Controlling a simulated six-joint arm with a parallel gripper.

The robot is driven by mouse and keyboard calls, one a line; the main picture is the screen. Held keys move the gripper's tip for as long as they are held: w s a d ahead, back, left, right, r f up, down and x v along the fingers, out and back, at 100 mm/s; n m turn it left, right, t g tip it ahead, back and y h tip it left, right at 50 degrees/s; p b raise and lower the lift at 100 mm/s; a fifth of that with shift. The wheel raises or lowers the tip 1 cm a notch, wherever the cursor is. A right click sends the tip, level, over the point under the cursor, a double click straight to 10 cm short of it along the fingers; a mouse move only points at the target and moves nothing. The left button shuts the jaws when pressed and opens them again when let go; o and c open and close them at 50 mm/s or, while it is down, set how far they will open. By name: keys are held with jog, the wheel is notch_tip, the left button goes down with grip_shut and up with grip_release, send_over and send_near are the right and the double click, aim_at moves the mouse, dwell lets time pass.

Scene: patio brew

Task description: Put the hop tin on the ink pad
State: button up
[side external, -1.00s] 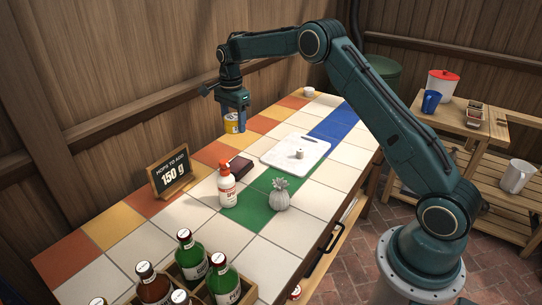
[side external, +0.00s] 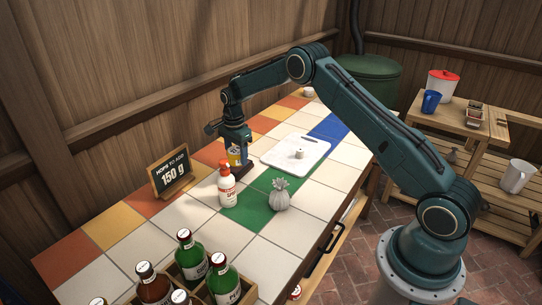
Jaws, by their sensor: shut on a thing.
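My gripper (side external: 235,150) is shut on the hop tin (side external: 234,158), a small yellow tin with a pale label, held upright. The ink pad (side external: 241,170) is a dark reddish-brown block on the tiled counter, just behind the spray bottle. The tin is over the pad or very close above it; I cannot tell whether they touch. The gripper and tin cover part of the pad, and the bottle stands in front of its left side.
The white and orange spray bottle (side external: 227,187) stands close by. A chalkboard sign (side external: 170,173) is to the left, a white board (side external: 280,157) to the right. A grey hop-shaped ornament (side external: 280,195) and a crate of bottles (side external: 245,292) are nearer the front.

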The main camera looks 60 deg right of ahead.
aim_at(237, 163)
jog(key=shift+f, duration=2.05)
jog(key=shift+f, duration=0.15)
jog(key=o, duration=1)
notch_tip(237, 163, up, 12)
jog(key=shift+f, duration=0.15)
jog(key=shift+r, duration=0.3)
